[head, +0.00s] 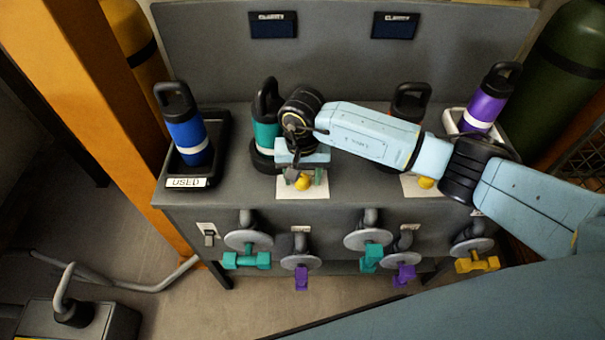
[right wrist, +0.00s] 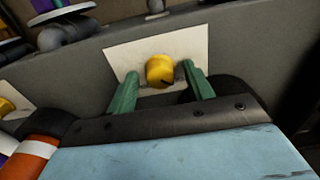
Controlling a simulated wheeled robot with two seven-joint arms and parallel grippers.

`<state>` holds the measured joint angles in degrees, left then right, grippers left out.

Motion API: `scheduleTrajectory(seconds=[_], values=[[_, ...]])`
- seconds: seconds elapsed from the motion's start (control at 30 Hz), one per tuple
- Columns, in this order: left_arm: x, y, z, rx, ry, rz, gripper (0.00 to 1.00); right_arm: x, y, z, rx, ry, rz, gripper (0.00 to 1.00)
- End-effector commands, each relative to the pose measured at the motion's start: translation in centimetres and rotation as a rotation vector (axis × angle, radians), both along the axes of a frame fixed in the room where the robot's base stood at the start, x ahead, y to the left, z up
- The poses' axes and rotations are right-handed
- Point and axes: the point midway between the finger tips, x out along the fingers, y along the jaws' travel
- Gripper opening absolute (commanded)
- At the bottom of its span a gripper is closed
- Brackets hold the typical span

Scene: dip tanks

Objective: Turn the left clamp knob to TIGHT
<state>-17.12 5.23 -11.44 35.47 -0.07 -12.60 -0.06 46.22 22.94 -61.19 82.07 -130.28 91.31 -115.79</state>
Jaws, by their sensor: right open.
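My right gripper (head: 305,176) is open at this knob. In the right wrist view its two green fingers (right wrist: 163,77) stand on either side of the knob, with gaps visible between them and it. Any TIGHT lettering on the plate is not readable. My left gripper is not in view.
A second yellow knob (head: 426,183) sits further right. A teal bottle (head: 266,130) stands behind my gripper, a blue bottle (head: 190,138) in the USED tray (head: 187,183), a purple bottle (head: 484,103) at right. Several valves with coloured handles (head: 246,260) project below the bench top.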

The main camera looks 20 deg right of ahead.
Motion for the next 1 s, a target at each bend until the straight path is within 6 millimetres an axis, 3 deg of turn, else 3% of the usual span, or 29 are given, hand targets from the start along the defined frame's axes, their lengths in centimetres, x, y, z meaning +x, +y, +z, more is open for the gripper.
scheduleTrajectory(seconds=[0.17,0.53,1.0], values=[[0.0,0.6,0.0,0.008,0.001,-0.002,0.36,0.0,0.0,0.0,0.000,0.000,0.000,0.52],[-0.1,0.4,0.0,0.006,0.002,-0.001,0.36,0.0,0.0,0.0,0.000,0.000,-0.001,0.07],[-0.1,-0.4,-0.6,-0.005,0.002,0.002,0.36,0.1,-0.1,0.0,-0.003,-0.001,-0.134,0.07]])
